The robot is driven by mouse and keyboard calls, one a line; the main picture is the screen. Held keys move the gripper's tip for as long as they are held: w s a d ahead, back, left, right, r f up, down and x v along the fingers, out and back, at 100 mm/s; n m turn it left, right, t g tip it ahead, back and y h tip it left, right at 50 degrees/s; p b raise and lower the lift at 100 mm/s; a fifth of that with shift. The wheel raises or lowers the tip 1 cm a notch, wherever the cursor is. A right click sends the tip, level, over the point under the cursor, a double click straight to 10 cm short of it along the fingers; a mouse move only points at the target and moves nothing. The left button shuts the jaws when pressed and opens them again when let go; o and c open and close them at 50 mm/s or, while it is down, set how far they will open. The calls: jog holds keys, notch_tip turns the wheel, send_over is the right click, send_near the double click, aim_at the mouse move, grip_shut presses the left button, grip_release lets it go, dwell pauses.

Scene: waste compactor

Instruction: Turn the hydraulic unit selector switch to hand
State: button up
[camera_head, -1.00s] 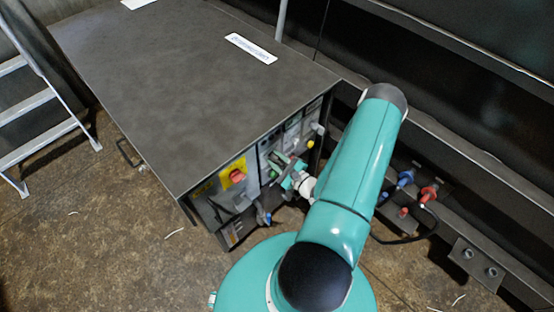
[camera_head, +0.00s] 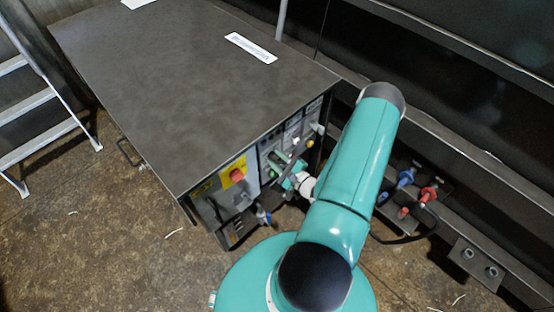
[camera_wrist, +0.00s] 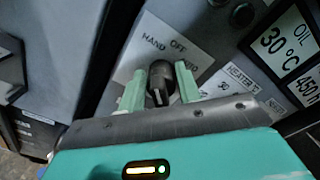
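The black selector switch (camera_wrist: 161,78) sits on a light label plate (camera_wrist: 150,45) in the wrist view. The plate reads HAND at left and OFF at top; the word at right is partly hidden by a finger. My gripper (camera_wrist: 160,83) is open, with one pale green finger on each side of the knob. The right finger is very close to the knob; I cannot tell whether they touch. I cannot tell which word the knob points at. In the head view my gripper (camera_head: 291,177) is at the front panel of the hydraulic unit (camera_head: 200,85), and the switch is hidden.
A red knob on a yellow plate (camera_head: 237,175) is left of my gripper. Blue (camera_head: 405,178) and red (camera_head: 428,193) connectors are at right. In the wrist view an oil temperature label (camera_wrist: 290,45) is at right. A ladder (camera_head: 35,100) stands at far left.

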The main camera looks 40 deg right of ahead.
jog(key=s, duration=1.3)
jog(key=shift+s+d, duration=0.15)
jog(key=shift+s, duration=0.25)
